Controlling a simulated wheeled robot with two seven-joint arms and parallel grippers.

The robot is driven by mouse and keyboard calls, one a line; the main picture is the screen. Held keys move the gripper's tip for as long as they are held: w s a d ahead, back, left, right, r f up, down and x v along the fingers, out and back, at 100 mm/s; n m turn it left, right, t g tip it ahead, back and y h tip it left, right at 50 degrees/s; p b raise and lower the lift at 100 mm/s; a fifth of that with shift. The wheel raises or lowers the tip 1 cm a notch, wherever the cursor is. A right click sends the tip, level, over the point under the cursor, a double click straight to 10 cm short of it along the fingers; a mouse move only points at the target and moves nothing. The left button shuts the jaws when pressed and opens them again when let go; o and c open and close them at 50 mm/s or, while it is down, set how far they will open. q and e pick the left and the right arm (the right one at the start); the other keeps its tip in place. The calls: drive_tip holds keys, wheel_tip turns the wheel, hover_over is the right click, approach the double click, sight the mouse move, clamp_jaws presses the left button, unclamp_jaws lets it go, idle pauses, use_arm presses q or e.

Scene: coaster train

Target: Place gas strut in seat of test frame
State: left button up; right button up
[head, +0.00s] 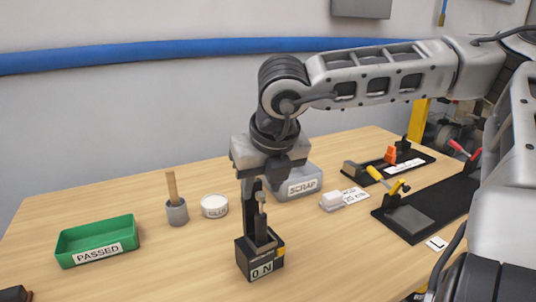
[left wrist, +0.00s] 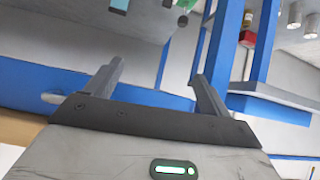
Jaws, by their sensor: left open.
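A black block with a "0 N" readout (head: 261,270), which looks like the test frame, stands on the table at front centre. A slim grey upright piece (head: 262,222) rises from it; I cannot tell whether this is the gas strut or part of the frame. My right gripper (head: 258,188) points down directly above the block, its dark fingers overlapping the upright parts, so its grip is unclear. My left gripper (left wrist: 160,85) is open and empty in the left wrist view, facing blue frames and a wall, away from the work area.
A green PASSED tray (head: 97,248), a grey cup with a wooden handle (head: 177,212) and a round white tub (head: 214,206) stand left. A grey SCRAP bin (head: 300,183) is behind the gripper. Black fixtures (head: 425,212) with yellow and orange clamps lie right.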

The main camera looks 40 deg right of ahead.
drive_tip(key=v, duration=1.1)
drive_tip(key=shift+s, duration=0.1)
